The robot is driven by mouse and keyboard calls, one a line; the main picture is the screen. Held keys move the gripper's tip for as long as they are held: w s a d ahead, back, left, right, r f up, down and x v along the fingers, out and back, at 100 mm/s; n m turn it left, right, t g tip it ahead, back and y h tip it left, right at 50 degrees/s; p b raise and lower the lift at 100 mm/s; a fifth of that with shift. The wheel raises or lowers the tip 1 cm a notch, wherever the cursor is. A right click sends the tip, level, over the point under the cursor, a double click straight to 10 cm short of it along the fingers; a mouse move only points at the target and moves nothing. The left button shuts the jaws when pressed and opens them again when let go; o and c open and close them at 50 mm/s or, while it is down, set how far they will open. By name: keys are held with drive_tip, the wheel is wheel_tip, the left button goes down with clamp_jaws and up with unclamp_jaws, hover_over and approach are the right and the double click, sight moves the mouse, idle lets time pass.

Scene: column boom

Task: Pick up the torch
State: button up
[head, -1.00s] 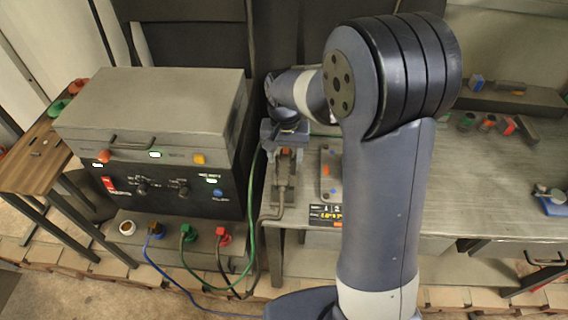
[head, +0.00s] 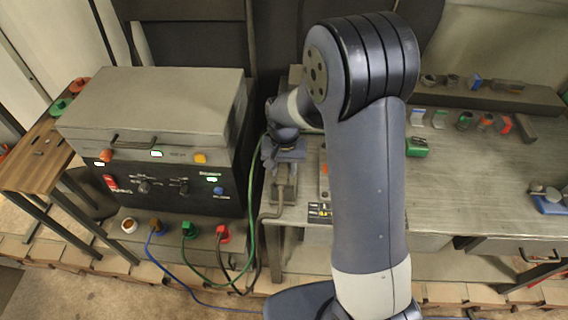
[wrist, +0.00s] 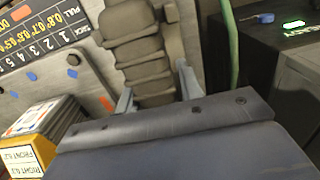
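The torch, a grey-brown ribbed body (wrist: 140,45), fills the upper middle of the wrist view. In the head view it is a small dark shape (head: 283,188) at the left end of the workbench, with a cable curving from its lower end. My gripper (wrist: 157,92) is open, with one pale finger on each side of the torch's near end. Contact with the torch is not clear. In the head view my gripper (head: 284,152) is over the torch's far end and partly hides it.
A grey box-shaped machine (head: 152,105) with knobs and plugged cables stands left of the bench. A green cable (wrist: 230,45) runs close beside the torch. A yellow-labelled block (wrist: 32,140) lies nearby.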

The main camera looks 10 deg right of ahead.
drive_tip(key=c, duration=0.6)
drive_tip(key=shift+r, duration=0.1)
